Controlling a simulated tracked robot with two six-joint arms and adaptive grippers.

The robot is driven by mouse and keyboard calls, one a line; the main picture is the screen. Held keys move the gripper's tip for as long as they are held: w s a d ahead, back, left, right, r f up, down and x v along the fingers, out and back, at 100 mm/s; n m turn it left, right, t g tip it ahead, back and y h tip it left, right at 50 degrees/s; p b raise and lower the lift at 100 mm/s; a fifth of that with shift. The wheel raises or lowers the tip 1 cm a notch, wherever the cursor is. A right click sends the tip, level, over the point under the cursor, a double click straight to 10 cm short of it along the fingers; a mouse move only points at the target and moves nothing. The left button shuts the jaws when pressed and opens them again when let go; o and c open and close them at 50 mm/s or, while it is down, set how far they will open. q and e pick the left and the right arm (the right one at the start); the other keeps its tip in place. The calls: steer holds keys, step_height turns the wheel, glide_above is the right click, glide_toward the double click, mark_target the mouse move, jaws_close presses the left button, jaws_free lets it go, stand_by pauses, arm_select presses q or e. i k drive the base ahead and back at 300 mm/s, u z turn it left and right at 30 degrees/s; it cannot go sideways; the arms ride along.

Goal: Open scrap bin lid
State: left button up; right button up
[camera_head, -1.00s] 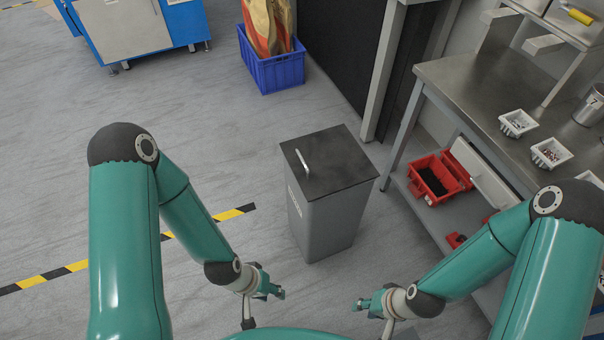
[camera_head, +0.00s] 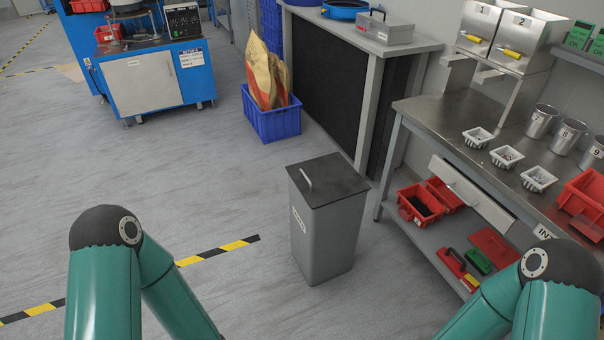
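The scrap bin (camera_head: 329,240) is a tall grey box standing upright on the floor in the middle of the head view. Its dark flat lid (camera_head: 335,183) is shut on top. A light handle (camera_head: 307,178) sits near the lid's left edge. A pale label shows on the bin's left face. My two teal arms come in at the lower left and lower right, on either side of the bin and apart from it. Both grippers are below the picture's lower edge, out of sight.
A steel workbench (camera_head: 452,112) with red bins on its lower shelf stands to the right. A blue crate (camera_head: 273,124) with paper sacks is behind the bin. A blue machine (camera_head: 150,78) stands at the back left. Floor left of the bin is clear, with a striped line.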

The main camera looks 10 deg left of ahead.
mark_target(323, 180)
steer(key=u, duration=0.5)
steer(key=i, duration=1.9)
steer(key=z, duration=0.65)
steer(key=k, duration=0.65)
steer(key=z, duration=0.15)
steer(key=i, duration=0.7)
steer(key=u, duration=0.1)
